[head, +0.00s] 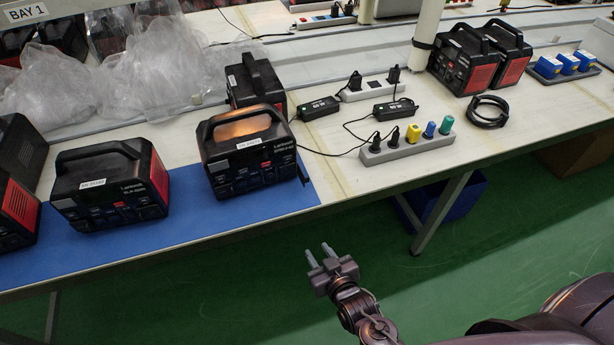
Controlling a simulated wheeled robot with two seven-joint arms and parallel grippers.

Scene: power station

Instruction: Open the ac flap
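A black power station (247,157) with a carry handle and a white label stands at the right end of the blue mat (270,192), its front facing me. Another black power station (108,187) stands left of it on the mat. Their front panels show small dark ports and a small red patch; I cannot make out which part is the AC flap or whether any flap is open. My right gripper (319,252) is in front of the table edge, over the green floor, apart from everything. Its two fingers are spread and empty. My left gripper is out of view.
More power stations stand behind (256,79), at the far left and at the back right (467,62). A grey power strip (408,147) with colored plugs, black adapters and cables lie right of the mat. Clear plastic bags (160,65) are heaped behind. A table leg (440,212) stands below.

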